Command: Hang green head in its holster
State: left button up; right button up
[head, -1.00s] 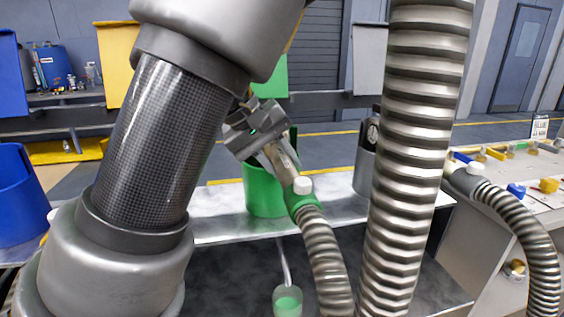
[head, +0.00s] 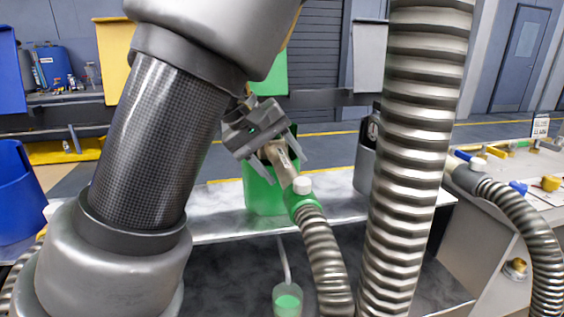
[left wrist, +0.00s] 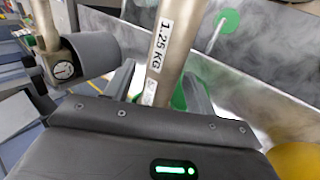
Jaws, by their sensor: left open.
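The green head (head: 282,163) is a metal barrel with a green collar, a white knob and a ribbed hose hanging below. The green holster (head: 258,192) is a green cup on the metal shelf, behind and left of the barrel. I cannot tell whether the barrel rests in it. My left gripper (head: 286,170) is open, its fingers spread on either side of the barrel. In the left wrist view the barrel (left wrist: 176,45) carries a "1.25 KG" label and passes between the fingers, with green behind it. My right gripper is not in view.
A grey holster with a gauge (head: 366,165) stands right of the green one; a blue holster (head: 18,195) is at far left. A thick ribbed hose (head: 425,150) crosses the front. Another hose head (head: 468,175) lies by the right bench.

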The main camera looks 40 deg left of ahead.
pick_arm(q)
jog(key=p+v, duration=0.1)
jog(key=v, duration=0.9)
jog(key=shift+s+r, duration=0.15)
jog(key=shift+r, duration=0.1)
jog(key=shift+a, duration=0.1)
